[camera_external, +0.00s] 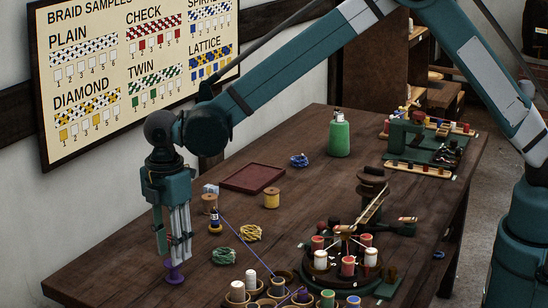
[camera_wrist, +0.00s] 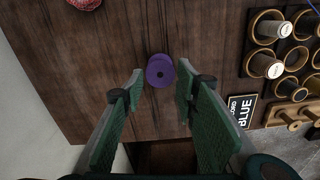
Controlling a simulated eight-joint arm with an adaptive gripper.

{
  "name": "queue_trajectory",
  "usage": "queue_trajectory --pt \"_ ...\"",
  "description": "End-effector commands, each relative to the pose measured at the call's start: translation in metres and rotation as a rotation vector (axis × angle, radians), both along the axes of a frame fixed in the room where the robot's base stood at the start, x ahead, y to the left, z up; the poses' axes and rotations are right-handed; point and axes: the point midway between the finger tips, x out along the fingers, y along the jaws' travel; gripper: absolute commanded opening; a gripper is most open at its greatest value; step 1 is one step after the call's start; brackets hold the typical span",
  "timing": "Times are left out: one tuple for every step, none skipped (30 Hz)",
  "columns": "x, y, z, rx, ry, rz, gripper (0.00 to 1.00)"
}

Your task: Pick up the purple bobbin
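The purple bobbin (camera_external: 174,274) stands on the dark wooden table near its left edge in the external view. It also shows in the wrist view (camera_wrist: 160,70), seen from above, with its round end and central hole in sight. My gripper (camera_external: 174,256) points straight down over the bobbin, its fingertips close to the bobbin's top. In the wrist view, my gripper (camera_wrist: 161,84) is open, with one green-padded finger left of the bobbin and one right. The bobbin shows in the gap between the tips; I cannot tell whether either finger touches it.
A rack of bobbin cups (camera_wrist: 290,50) and a BLUE label card (camera_wrist: 242,109) lie right of the bobbin. Green yarn (camera_external: 224,256) is close by. Bare table surrounds the bobbin.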

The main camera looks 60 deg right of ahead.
Motion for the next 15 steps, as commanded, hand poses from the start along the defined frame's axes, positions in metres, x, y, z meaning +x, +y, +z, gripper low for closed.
queue_trajectory --pt "0.0 0.0 -0.001 0.0 0.0 0.0 0.3" --pt "0.0 0.0 -0.001 0.0 0.0 0.0 0.3" --pt "0.0 0.0 -0.001 0.0 0.0 0.0 0.3" --pt "0.0 0.0 0.0 0.0 0.0 0.0 0.3" --pt "0.0 0.0 0.0 0.0 0.0 0.0 0.3" --pt "0.0 0.0 0.0 0.0 0.0 0.0 0.3" --pt "0.0 0.0 0.0 0.0 0.0 0.0 0.3" --pt "0.0 0.0 -0.001 0.0 0.0 0.0 0.3" --pt "0.0 0.0 -0.001 0.0 0.0 0.0 0.3" --pt "0.0 0.0 -0.002 0.0 0.0 0.0 0.3" --pt "0.0 0.0 -0.003 0.0 0.0 0.0 0.3" --pt "0.0 0.0 -0.005 0.0 0.0 0.0 0.3" --pt "0.0 0.0 -0.007 0.0 0.0 0.0 0.3" --pt "0.0 0.0 -0.009 0.0 0.0 0.0 0.3" --pt "0.0 0.0 -0.013 0.0 0.0 0.0 0.3"
